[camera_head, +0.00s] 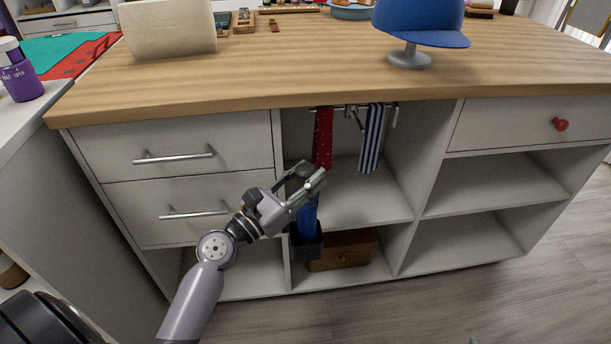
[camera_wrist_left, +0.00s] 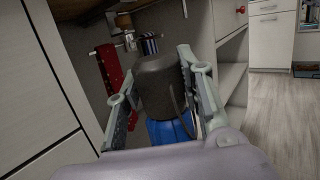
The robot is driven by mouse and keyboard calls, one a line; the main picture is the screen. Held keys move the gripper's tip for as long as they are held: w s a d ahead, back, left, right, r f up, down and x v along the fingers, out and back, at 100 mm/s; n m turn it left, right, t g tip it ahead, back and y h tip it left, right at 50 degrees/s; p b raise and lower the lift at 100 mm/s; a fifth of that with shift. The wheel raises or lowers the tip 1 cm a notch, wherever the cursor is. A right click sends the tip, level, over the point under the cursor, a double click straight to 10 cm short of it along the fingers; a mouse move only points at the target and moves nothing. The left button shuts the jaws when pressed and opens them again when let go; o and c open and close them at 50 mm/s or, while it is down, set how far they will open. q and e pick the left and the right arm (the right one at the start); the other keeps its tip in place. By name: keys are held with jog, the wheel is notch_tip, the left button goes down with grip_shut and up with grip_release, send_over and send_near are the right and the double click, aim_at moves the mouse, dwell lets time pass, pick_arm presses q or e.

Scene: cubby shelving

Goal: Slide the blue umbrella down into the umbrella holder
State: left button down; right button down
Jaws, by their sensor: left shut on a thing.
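The blue umbrella (camera_head: 308,212) is roughly upright, with a dark grey handle on top. In the left wrist view the handle (camera_wrist_left: 160,85) stands between my fingers, with the blue canopy (camera_wrist_left: 170,131) below. My left gripper (camera_head: 307,180) is shut on the umbrella near its handle. The dark umbrella holder (camera_head: 307,248) is directly below my gripper, at the front of the cubby. The umbrella's lower end is hidden at the holder's rim; I cannot tell how deep it sits. My right gripper is not in view.
A wooden box (camera_head: 343,250) stands right of the holder. A red tie (camera_head: 322,138) and a striped tie (camera_head: 371,138) hang from a rail above. Drawers with bar handles (camera_head: 174,156) are at the left. The right cubbies (camera_head: 490,187) are empty.

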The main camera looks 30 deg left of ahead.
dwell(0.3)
pick_arm(q)
jog(key=c, duration=1)
grip_release()
jog(key=shift+f, duration=0.1)
jog(key=shift+s+a+f, duration=0.1)
jog(key=shift+s+a, duration=0.05)
jog(key=shift+s, duration=0.2)
jog(key=v, duration=1.1)
jog(key=shift+s, duration=0.15)
